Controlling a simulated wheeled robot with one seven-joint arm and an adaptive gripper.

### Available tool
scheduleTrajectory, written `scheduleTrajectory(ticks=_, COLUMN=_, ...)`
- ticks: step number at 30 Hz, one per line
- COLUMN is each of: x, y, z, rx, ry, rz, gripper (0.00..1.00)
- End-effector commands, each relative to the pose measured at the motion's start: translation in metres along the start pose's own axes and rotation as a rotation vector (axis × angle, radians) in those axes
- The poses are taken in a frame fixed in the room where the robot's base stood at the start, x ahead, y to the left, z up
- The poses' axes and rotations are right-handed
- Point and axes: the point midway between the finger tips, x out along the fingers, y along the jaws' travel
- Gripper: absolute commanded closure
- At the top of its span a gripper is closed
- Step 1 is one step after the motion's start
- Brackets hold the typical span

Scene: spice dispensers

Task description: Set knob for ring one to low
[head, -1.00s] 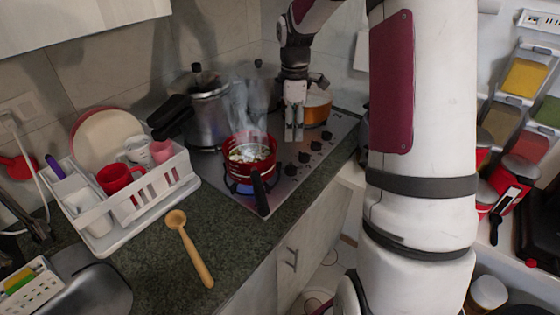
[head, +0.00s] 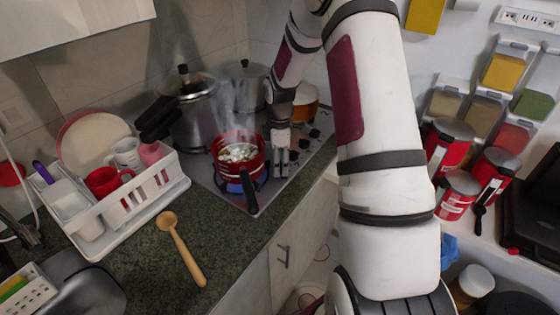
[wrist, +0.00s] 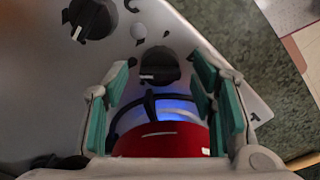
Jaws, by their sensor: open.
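In the wrist view my gripper (wrist: 165,95) is open, its two teal-padded fingers spread apart. A black knob (wrist: 158,66) with a white mark lies ahead, between the fingertips and not touched. Another black knob (wrist: 88,18) is at the upper left. Blue flame (wrist: 165,103) shows under a red pot (wrist: 160,140) close to the gripper. The pot steams over a lit blue burner (head: 240,187) on the cooktop (head: 215,190).
Steel pots (head: 197,120) and an orange pot (head: 304,106) stand behind. A white dish rack (head: 130,205) and a wooden spoon (head: 181,247) lie to the left on the counter.

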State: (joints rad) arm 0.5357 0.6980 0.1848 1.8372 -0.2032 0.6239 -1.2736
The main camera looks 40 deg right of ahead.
Motion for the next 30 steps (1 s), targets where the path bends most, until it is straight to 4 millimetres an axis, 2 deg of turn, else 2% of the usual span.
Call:
scheduleTrajectory(ticks=7, x=0.0005, y=0.0001, z=0.0000, rx=0.000, ry=0.000, rz=0.000, gripper=0.48)
scheduleTrajectory(ticks=12, x=0.0004, y=0.0000, z=0.0001, rx=0.000, ry=0.000, rz=0.000, gripper=0.87)
scheduleTrajectory(ticks=14, x=0.0004, y=0.0000, z=0.0001, rx=0.000, ry=0.000, rz=0.000, gripper=0.97)
scheduleTrajectory(ticks=23, x=0.0004, y=0.0001, z=0.0000, rx=0.024, ry=-0.001, rz=0.000, gripper=0.97)
scheduleTrajectory(ticks=30, x=0.0005, y=0.0001, z=-0.0003, rx=0.139, ry=-0.001, rz=-0.001, gripper=0.97)
